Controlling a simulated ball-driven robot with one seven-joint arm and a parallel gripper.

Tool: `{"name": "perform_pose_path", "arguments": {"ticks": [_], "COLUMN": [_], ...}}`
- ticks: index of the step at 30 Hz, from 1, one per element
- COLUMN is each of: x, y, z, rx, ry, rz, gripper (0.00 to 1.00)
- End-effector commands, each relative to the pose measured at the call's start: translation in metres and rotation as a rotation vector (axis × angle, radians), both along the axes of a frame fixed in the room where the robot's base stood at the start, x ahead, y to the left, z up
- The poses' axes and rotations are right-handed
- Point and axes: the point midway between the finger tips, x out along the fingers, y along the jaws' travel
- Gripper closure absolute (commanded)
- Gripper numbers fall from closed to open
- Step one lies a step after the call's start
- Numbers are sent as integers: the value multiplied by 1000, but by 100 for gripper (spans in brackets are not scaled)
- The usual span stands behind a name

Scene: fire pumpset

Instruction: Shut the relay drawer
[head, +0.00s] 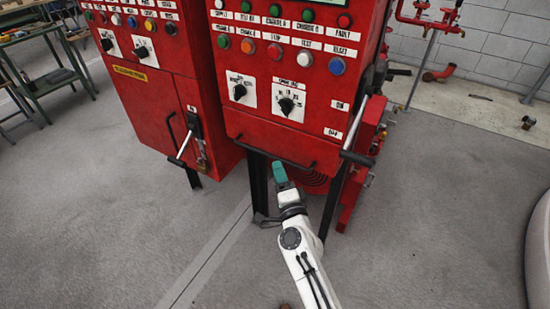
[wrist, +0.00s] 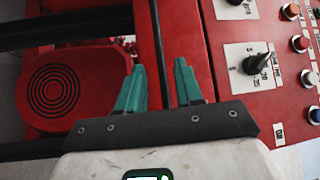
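The relay drawer (head: 265,132) appears to be the red strip at the bottom of the right-hand red cabinet, with a long black bar handle (head: 275,152) along it. How far it stands out is hard to tell. My gripper (head: 279,172) is just below and in front of that handle, its teal fingers pointing up at the cabinet. In the wrist view the two fingers (wrist: 158,88) are apart with nothing clasped. A thin dark bar, probably the handle (wrist: 156,35), runs down the picture in line with the gap between them. Contact cannot be judged.
The right cabinet (head: 290,75) carries buttons and rotary knobs, and a lever (head: 358,156) projects at its right side. A second red cabinet (head: 150,105) with a lever stands at left. Black legs and red round-grilled equipment (wrist: 60,90) lie below. The grey floor in front is clear.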

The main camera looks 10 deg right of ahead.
Motion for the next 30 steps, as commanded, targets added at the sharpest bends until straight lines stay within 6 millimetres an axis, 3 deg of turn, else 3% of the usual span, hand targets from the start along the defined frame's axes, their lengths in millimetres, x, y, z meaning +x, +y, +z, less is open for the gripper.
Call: {"name": "perform_pose_path", "arguments": {"ticks": [3,9,30], "x": [-19,-35,-42], "y": [-2,-4,-6], "z": [-1,-4,-5], "rx": [-1,0,-41], "ry": [1,-1,5], "rz": [1,1,28], "gripper": [64,64,64]}}
